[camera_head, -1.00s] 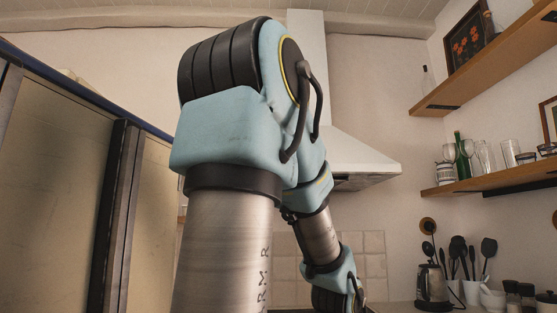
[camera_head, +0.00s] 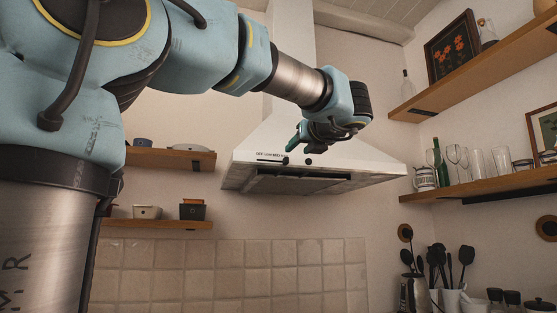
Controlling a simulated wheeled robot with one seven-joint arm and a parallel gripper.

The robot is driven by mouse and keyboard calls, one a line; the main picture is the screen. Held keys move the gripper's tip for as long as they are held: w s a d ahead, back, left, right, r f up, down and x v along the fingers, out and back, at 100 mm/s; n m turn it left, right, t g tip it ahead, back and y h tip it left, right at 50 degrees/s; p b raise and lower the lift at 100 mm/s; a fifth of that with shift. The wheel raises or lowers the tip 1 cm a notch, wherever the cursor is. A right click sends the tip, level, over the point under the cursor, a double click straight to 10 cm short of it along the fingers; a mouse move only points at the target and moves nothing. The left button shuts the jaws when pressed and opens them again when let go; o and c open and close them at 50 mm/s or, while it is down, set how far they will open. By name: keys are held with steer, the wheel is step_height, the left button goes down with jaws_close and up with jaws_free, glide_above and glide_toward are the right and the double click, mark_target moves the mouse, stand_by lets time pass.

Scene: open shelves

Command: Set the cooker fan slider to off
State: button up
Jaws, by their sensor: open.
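The white cooker hood (camera_head: 375,165) hangs on the back wall in the middle of the view. On the left of its front edge is the fan slider (camera_head: 270,160), a thin dark slot under small lettering that seems to begin with OFF. A dark spot at its right end may be the knob; its exact setting is too small to tell. A round dark button sits to the right. My gripper (camera_head: 294,144) is open and empty, just above and right of the slider in the picture. Its fingers point left and down. I cannot tell whether it touches the hood.
Wooden shelves with glasses, a green bottle (camera_head: 437,157) and a framed picture (camera_head: 452,48) line the right wall. Small shelves with pots (camera_head: 146,212) are at the left. A utensil holder (camera_head: 451,300) stands at lower right. Tiled wall below the hood is clear.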

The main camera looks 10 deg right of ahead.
mark_target(287, 159)
steer(key=w+p, duration=0.1)
steer(key=w, duration=0.5)
steer(key=w+a+p, duration=0.1)
steer(key=w, duration=0.2)
steer(key=shift+w+a+p, duration=0.1)
steer(key=shift+p, duration=0.2)
jaws_close()
stand_by(1.0)
